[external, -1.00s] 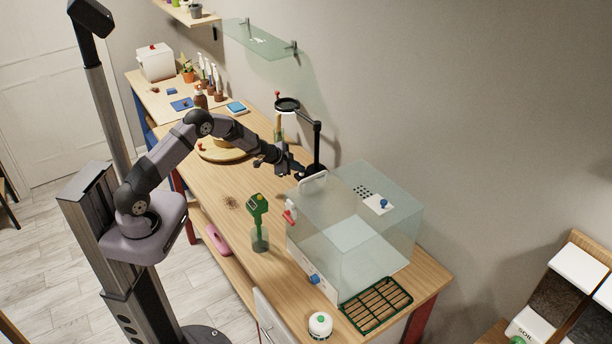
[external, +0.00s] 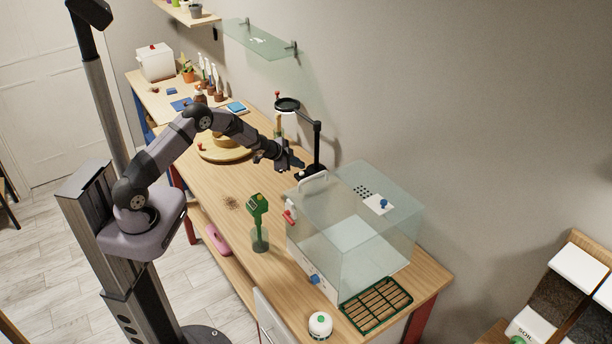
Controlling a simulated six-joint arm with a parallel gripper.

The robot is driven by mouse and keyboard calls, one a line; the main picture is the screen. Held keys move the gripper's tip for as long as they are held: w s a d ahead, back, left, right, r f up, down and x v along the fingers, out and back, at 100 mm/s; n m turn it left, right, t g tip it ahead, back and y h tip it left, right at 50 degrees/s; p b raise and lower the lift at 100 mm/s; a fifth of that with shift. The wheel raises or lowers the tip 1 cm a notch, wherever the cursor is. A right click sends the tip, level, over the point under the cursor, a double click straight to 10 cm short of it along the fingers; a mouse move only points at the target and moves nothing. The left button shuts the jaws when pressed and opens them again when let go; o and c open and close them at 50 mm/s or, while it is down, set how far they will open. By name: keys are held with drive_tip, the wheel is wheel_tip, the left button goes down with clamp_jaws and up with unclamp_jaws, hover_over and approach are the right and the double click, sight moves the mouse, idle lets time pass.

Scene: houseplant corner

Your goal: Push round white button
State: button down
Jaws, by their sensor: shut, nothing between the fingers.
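My gripper (external: 297,164) is shut and empty. It is held over the back part of the wooden bench, beside the post of a black magnifier stand (external: 317,148) and near its base. It looks raised above the base, but the exact gap is hard to tell. I cannot make out a round white button in this view; it may be too small or hidden behind my gripper. A round white pot-like object with a green top (external: 320,325) stands at the bench's front end, far from my gripper.
A green tool (external: 257,212) stands upright in front. A round wooden board (external: 222,150) lies behind my forearm.

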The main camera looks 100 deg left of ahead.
drive_tip(key=shift+r+p, duration=2.45)
drive_tip(key=shift+r, duration=0.25)
drive_tip(key=w+d+r+n+g+h+p, duration=0.1)
drive_tip(key=w+d+r, duration=0.3)
drive_tip(key=d, duration=0.5)
drive_tip(key=w+d+r+g+h+p, duration=0.1)
drive_tip(key=d+r, duration=0.4)
drive_tip(key=d, duration=0.3)
drive_tip(key=s+d+r+g+h+p, duration=0.1)
drive_tip(key=s+d+r, duration=0.15)
drive_tip(key=d, duration=0.55)
drive_tip(key=s+d+r+g+h, duration=0.1)
drive_tip(key=d+r, duration=0.2)
drive_tip(key=d, duration=0.5)
drive_tip(key=s+d+g+h, duration=0.15)
drive_tip(key=s+d, duration=0.35)
drive_tip(key=d, duration=0.5)
drive_tip(key=s+d+f+m+h+b, duration=0.1)
drive_tip(key=s+d+f+b, duration=0.1)
drive_tip(key=s+d+f, duration=0.2)
drive_tip(key=s+d+f+m+b, duration=0.1)
drive_tip(key=s+d+f+b, duration=0.2)
drive_tip(key=s+d, duration=0.4)
drive_tip(key=shift+s+d+f+h, duration=0.35)
drive_tip(key=shift+s+f, duration=0.45)
drive_tip(key=shift+s, duration=0.35)
drive_tip(key=shift+a, duration=0.1)
